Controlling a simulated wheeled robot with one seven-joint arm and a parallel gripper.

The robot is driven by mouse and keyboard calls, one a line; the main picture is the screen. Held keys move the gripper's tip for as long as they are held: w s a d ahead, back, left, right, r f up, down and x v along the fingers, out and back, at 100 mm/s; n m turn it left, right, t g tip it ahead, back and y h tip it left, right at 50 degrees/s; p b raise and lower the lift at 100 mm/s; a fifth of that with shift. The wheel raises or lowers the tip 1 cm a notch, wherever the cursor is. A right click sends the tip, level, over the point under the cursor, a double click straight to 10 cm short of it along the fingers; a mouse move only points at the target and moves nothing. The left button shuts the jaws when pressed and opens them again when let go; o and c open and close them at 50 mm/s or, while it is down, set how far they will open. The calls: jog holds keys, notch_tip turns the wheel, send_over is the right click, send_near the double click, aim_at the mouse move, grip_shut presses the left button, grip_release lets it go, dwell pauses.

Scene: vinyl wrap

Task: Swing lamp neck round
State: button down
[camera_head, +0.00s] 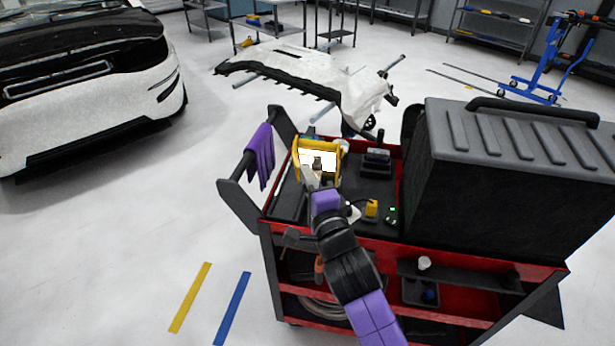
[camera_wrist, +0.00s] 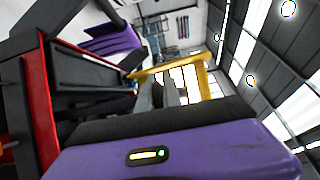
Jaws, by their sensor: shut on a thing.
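The lamp (camera_head: 320,154) is a work light with a yellow frame and a bright white panel. It stands at the back left of the red and black cart. In the wrist view its yellow frame (camera_wrist: 205,78) shows just beyond the fingers. My gripper (camera_head: 317,171) is at the front of the lamp and shut on it. In the wrist view the grey fingers (camera_wrist: 163,95) are close together against the frame. The exact part gripped and the lamp's base are hidden by my gripper and arm.
A large dark case (camera_head: 520,170) fills the cart's right side. A purple cloth (camera_head: 260,155) hangs on the handle at left. A dark box (camera_head: 377,161) and a small yellow item (camera_head: 371,208) lie on the top, right of my arm.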

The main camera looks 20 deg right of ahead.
jog(key=shift+w+a+f+m+h+b, duration=0.1)
jog(key=shift+f+m+h+b, duration=0.3)
jog(key=shift+b, duration=0.8)
jog(key=w+m+g+h+b, duration=0.1)
jog(key=m+g+h+b, duration=0.1)
jog(key=b, duration=0.6)
jog(key=w+m+g+h+b, duration=0.1)
jog(key=m+g+h+b, duration=0.2)
jog(key=h+b, duration=0.3)
jog(key=w+m+g+h+b, duration=0.1)
jog(key=m+h+b, duration=0.3)
jog(key=b, duration=0.6)
jog(key=shift+a+r+g+h, duration=0.1)
jog(key=shift+r+g+h, duration=0.15)
jog(key=shift+g, duration=0.45)
jog(key=shift+r+b, duration=0.1)
jog(key=shift+b, duration=0.2)
jog(key=c, duration=1.5)
grip_release()
jog(key=shift+p+v, duration=0.3)
jog(key=shift+v, duration=3.6)
